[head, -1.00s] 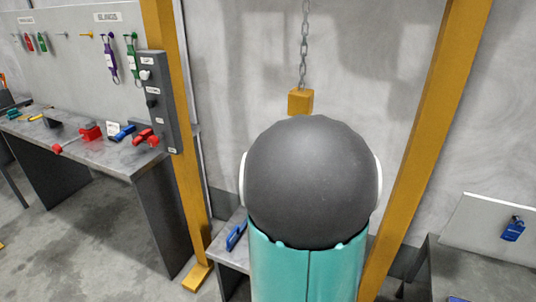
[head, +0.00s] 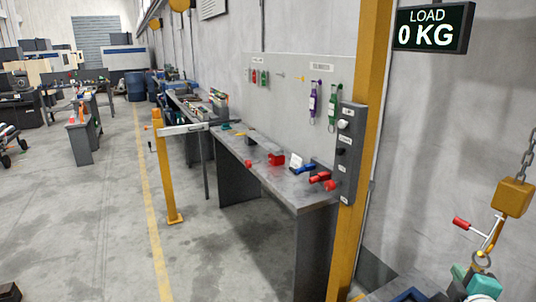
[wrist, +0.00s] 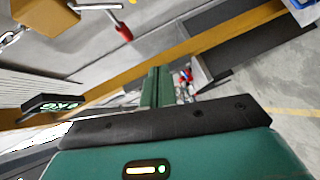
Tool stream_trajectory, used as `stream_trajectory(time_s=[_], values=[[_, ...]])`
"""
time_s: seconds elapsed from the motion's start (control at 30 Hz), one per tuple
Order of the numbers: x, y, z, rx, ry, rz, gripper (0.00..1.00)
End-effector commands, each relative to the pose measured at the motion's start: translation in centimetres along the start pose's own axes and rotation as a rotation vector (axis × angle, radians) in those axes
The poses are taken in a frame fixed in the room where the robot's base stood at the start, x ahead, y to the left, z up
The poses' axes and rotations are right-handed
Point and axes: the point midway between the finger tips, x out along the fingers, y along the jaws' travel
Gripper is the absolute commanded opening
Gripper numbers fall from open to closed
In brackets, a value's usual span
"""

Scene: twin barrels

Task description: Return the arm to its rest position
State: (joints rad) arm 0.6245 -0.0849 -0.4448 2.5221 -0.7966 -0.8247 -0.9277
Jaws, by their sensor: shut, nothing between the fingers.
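My gripper (wrist: 157,80) shows in the wrist view as two green fingers side by side, shut and empty. Its dark palm plate and green body fill the lower part of that view. The fingers touch nothing that I can see. In the head view, teal parts show at the lower right edge, below the hanging hook; I cannot tell whether they are my gripper. The rest of my arm is out of that view.
A yellow hoist block (head: 513,197) hangs on a chain at the right, with a red-handled piece (head: 468,225) beside it. A yellow post (head: 366,130) carries a grey control box (head: 347,150). A workbench (head: 280,175) stands left of it.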

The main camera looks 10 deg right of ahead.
Motion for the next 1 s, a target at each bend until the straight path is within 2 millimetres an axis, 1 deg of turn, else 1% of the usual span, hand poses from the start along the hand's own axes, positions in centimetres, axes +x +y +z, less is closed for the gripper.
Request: stream_trajectory(time_s=[0.13, 0.2, 0.27, 0.3, 0.37, 0.4, 0.47, 0.5, 0.57, 0.6, 0.67, 0.7, 0.77, 0.8, 0.9, 1.0], values=[[0.6, 0.6, -3.5, 0.133, -0.029, -0.062, 0.00], [0.5, 0.6, -5.8, 0.231, -0.054, -0.113, 0.00], [0.1, 0.5, -8.0, 0.322, -0.077, -0.164, 0.00], [-0.3, 0.3, -9.4, 0.383, -0.093, -0.200, 0.00], [-1.2, 0.0, -11.7, 0.471, -0.116, -0.257, 0.00], [-2.0, -0.4, -13.3, 0.529, -0.132, -0.299, 0.00], [-3.4, -1.0, -15.6, 0.611, -0.158, -0.367, 0.00], [-4.6, -1.4, -17.1, 0.664, -0.177, -0.414, 0.00], [-6.6, -2.1, -19.5, 0.736, -0.205, -0.489, 0.00], [-8.2, -2.7, -21.0, 0.782, -0.226, -0.542, 0.00], [-10.7, -3.5, -23.1, 0.841, -0.261, -0.624, 0.00], [-12.6, -4.0, -24.4, 0.873, -0.286, -0.679, 0.00], [-15.2, -4.8, -25.9, 0.912, -0.323, -0.753, 0.00], [-16.9, -5.2, -26.7, 0.930, -0.348, -0.798, 0.00], [-20.0, -6.0, -28.0, 0.956, -0.399, -0.880, 0.00], [-21.5, -6.4, -28.4, 0.965, -0.427, -0.918, 0.00]])
